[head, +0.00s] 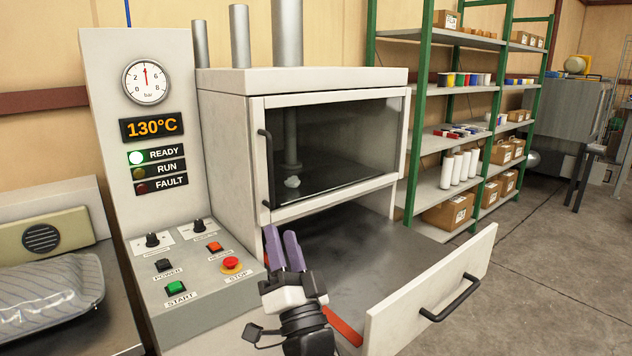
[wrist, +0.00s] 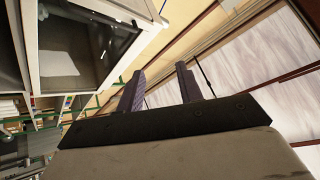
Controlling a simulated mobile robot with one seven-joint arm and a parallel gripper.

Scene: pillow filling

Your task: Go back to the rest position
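My gripper (head: 281,238) is raised in front of the machine, with its two purple fingers pointing up and away. In the wrist view my gripper (wrist: 160,82) shows its fingers apart with nothing between them. Behind it in the head view stands the white machine (head: 300,78) with a glass-windowed chamber (head: 340,150), its door closed. The gripper appears in front of the drawer's left side.
A control panel (head: 215,275) with START and STOP buttons stands left of the gripper; its display reads 130°C and the READY lamp is lit. A grey pillow-like bag (head: 50,295) lies far left. Green shelving (head: 425,110) with boxes stands behind. Floor (head: 540,290) at right is clear.

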